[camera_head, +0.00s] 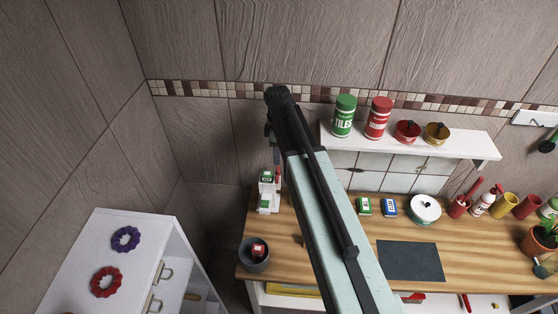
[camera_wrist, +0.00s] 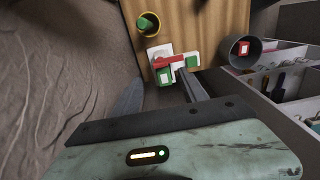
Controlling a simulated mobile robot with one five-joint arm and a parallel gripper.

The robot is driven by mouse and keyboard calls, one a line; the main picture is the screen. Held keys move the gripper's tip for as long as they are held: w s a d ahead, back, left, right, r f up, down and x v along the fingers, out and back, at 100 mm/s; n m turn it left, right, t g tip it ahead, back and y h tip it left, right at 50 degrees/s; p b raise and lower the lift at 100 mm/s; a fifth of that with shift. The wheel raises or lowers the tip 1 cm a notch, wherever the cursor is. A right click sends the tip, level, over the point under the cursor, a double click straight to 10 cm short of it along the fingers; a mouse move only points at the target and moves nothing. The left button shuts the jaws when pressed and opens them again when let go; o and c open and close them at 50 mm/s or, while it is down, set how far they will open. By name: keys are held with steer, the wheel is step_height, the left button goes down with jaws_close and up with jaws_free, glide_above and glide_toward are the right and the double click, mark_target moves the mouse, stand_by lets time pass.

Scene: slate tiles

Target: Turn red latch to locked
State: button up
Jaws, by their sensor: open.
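The red latch (camera_wrist: 168,61) shows in the wrist view as a red bar across a white base (camera_wrist: 157,50) with green parts beside it. In the head view the white and green fixture (camera_head: 265,190) stands at the left end of the wooden bench, with a bit of red (camera_head: 277,176) at its upper right. My gripper (camera_wrist: 160,77) is open, and its two fingers point towards the latch from the near side, apparently with nothing between them. I cannot tell how large the gap to the latch is. In the head view my arm hides much of the gripper.
A grey cup (camera_head: 255,254) with a red block stands near the fixture. A white shelf (camera_head: 455,145) above the bench (camera_head: 330,240) carries canisters and pots. A white cabinet (camera_head: 95,250) with two wreaths stands at left. A dark mat (camera_head: 410,261) lies on the bench.

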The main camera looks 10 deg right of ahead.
mark_target(278, 169)
step_height(278, 169, down, 8)
steer(key=b, duration=0.7)
steer(key=shift+f+b, duration=0.1)
steer(key=shift+b, duration=0.3)
jaws_close()
